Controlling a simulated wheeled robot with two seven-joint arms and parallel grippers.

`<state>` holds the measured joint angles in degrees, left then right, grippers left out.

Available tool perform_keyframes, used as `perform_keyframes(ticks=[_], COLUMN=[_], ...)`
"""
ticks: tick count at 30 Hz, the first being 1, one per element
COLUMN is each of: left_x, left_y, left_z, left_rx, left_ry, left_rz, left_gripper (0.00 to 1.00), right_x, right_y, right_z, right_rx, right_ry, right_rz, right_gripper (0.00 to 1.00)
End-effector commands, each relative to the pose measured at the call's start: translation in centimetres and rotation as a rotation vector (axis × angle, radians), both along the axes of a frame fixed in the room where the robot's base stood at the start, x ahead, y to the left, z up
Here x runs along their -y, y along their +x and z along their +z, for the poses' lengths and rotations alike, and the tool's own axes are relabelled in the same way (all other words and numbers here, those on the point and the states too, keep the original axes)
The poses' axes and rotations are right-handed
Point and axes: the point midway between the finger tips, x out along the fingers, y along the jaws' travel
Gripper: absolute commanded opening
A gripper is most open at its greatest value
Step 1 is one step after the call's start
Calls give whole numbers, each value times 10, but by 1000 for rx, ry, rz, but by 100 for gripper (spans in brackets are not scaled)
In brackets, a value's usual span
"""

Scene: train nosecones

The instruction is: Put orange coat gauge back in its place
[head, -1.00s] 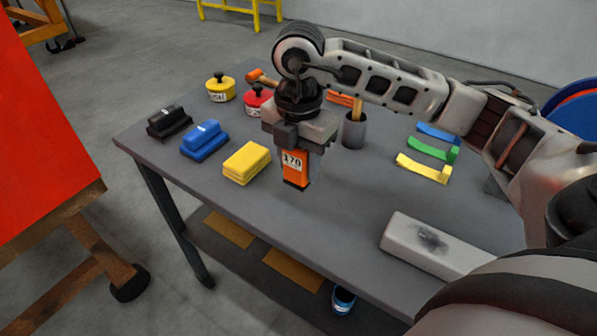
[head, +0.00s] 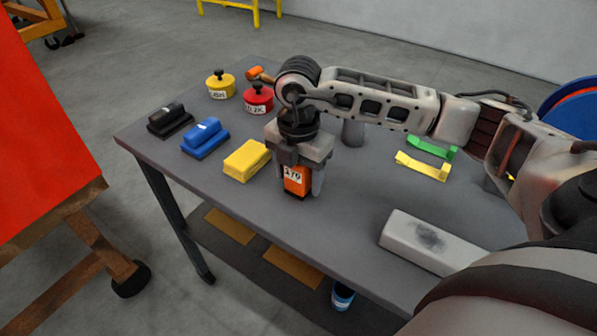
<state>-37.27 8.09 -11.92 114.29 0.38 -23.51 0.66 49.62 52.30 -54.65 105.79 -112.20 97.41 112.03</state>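The orange coat gauge (head: 297,182) is a small upright block with a white label, seemingly "170", and a dark lower end. My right gripper (head: 299,180) points down over the front middle of the table, its fingers on either side of the gauge and seemingly shut on it. The gauge's lower end is at or very close to the table top; I cannot tell whether it touches. The gripper hides its upper part. My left gripper is not in view.
On the grey table (head: 345,215), a yellow block (head: 246,160) stands just left of the gauge. Blue (head: 205,138) and black (head: 170,120) blocks, yellow (head: 220,85) and red (head: 258,98) lidded pots, a grey cup (head: 353,132), green (head: 432,147) and yellow (head: 423,166) strips and a smudged white block (head: 430,241) stand around.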

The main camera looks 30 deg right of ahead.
Motion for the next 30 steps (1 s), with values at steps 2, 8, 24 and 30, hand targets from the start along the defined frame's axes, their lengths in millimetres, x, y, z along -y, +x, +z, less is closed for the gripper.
perform_keyframes(ticks=[2,8,24,30], left_x=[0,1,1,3], left_y=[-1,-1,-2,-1], left_z=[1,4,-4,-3], left_rx=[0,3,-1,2], left_ry=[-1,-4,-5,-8], left_rz=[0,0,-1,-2], left_gripper=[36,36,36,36], right_x=[0,0,0,0], right_y=[0,0,1,1], right_z=[0,1,91,118], right_rx=[0,0,5,2], right_ry=[0,0,1,0], right_rz=[0,0,1,0], right_gripper=[63,63,63,63])
